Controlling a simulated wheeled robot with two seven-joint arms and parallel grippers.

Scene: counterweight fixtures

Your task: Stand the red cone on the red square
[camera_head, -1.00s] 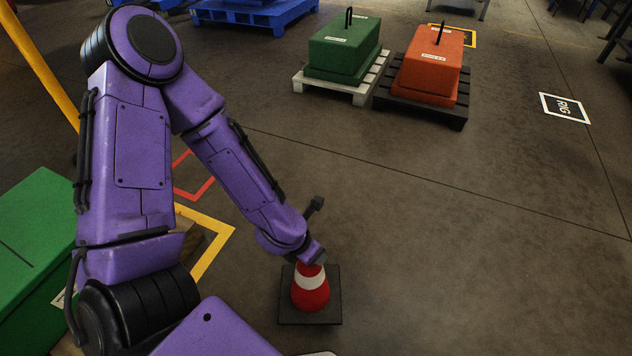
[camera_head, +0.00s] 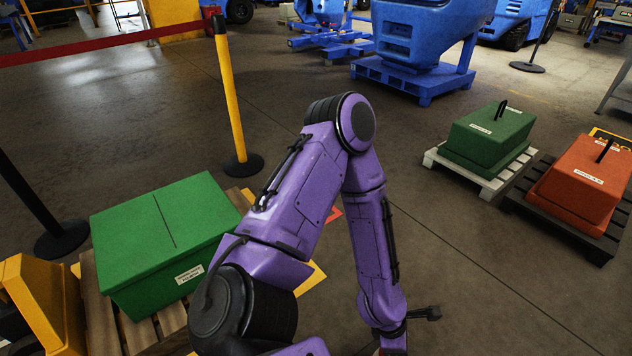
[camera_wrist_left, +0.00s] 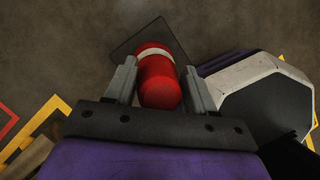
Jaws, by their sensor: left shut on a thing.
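The red cone (camera_wrist_left: 160,88) with a white band and a dark square base shows in the left wrist view, between the fingers of my left gripper (camera_wrist_left: 160,68), which is shut on it. In the head view the left gripper (camera_head: 391,347) is at the bottom edge and the cone is almost wholly cut off. I cannot tell whether the base touches the floor. The red square is a floor outline; a small piece of it (camera_head: 335,214) shows behind my left arm, and a corner (camera_wrist_left: 15,118) shows at the left of the wrist view. My right gripper is out of view.
A yellow floor outline (camera_head: 314,278) lies beside my arm. A green block (camera_head: 165,235) on a wooden pallet stands left, near a yellow post (camera_head: 232,100). A green weight (camera_head: 487,136) and an orange weight (camera_head: 588,180) stand on pallets at right. Floor between is clear.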

